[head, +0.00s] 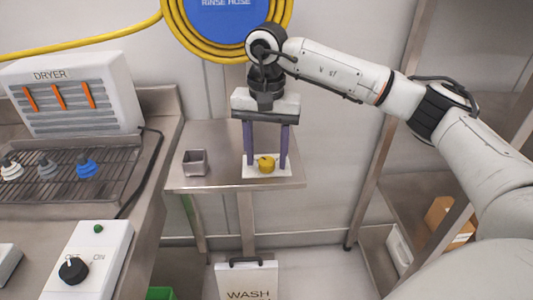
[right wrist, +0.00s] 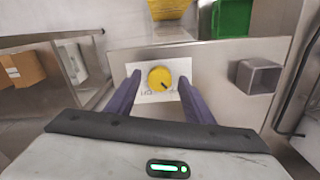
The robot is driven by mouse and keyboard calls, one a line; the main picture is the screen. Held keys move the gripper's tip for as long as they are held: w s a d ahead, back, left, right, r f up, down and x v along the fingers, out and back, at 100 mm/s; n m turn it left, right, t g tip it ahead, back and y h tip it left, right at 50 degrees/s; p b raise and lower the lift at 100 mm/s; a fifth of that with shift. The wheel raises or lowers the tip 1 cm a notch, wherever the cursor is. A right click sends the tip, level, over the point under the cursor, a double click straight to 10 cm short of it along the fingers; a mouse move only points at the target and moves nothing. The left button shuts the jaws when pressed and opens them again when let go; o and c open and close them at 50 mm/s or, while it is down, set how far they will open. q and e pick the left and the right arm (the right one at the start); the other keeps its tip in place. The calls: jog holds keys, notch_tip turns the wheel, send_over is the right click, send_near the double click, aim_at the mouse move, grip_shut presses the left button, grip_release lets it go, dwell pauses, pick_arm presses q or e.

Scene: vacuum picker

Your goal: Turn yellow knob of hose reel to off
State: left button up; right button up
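The yellow knob (head: 266,166) sits on a small white plate (head: 249,172) on a steel shelf below the hose reel. In the right wrist view the knob (right wrist: 159,77) shows a dark mark toward its lower right; the lettering on the plate is too small to read. My right gripper (head: 267,156) points down over the knob. It is open, with one purple finger on each side, and gaps show between the fingers and the knob in the right wrist view. The yellow hose reel (head: 228,57) with a blue centre hangs on the wall. My left gripper is not in view.
A small grey open cup (head: 195,163) stands on the shelf left of the plate. A dryer (head: 75,90), a rack with several coloured nozzle-like pieces (head: 60,180) and a switch box with a black dial (head: 90,262) are at left. A WASH-labelled sign (head: 247,284) is below.

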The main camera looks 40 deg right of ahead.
aim_at(267, 160)
notch_tip(267, 160, up, 10)
jog(key=shift+r, duration=0.15)
dwell(0.5)
dwell(0.4)
